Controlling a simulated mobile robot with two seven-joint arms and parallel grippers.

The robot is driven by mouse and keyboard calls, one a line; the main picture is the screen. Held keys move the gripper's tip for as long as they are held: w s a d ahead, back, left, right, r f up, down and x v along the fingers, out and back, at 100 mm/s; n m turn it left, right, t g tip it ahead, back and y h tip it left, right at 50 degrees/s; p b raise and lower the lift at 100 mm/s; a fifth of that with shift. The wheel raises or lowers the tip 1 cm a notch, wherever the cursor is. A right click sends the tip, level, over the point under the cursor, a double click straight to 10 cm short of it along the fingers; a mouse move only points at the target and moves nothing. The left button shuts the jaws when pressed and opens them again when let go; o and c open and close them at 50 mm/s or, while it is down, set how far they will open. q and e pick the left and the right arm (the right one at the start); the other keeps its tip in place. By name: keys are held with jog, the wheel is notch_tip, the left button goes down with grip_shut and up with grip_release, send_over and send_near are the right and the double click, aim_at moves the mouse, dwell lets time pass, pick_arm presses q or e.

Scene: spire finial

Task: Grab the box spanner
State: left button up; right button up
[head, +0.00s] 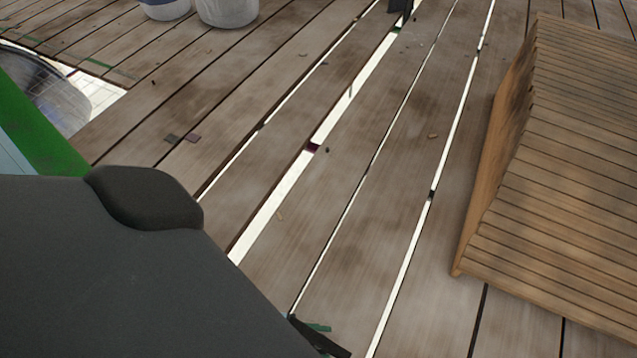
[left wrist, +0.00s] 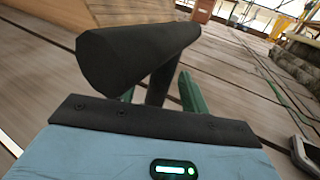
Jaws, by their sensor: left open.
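A black T-shaped thing, seemingly the box spanner (left wrist: 140,52), fills the middle of the left wrist view. Its thick round bar lies across in front of my left gripper (left wrist: 158,92), and a narrower stem runs down from it between the two green fingers. The fingers are open, one on each side of the stem; I cannot tell whether they touch it. In the head view only a dark piece (head: 322,341) and a bit of green show at the bottom edge, and the rest is hidden. My right gripper is in neither view.
A slatted wooden structure (head: 560,170) stands on the right of the plank deck (head: 400,130), which has open gaps. White buckets (head: 227,10) stand at the top. In the left wrist view, a grey metal loop (left wrist: 305,152) and a round stone-like thing (left wrist: 298,62) are at right.

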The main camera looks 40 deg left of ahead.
pick_arm(q)
grip_shut()
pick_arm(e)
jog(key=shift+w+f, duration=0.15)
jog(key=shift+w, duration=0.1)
pick_arm(q)
jog(key=shift+r, duration=0.1)
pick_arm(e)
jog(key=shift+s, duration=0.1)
pick_arm(q)
jog(key=shift+r+p, duration=0.4)
jog(key=shift+p, duration=0.15)
notch_tip(320, 180, up, 8)
jog(key=p, duration=0.6)
jog(key=shift+r+p, duration=0.3)
jog(key=shift+r, duration=0.3)
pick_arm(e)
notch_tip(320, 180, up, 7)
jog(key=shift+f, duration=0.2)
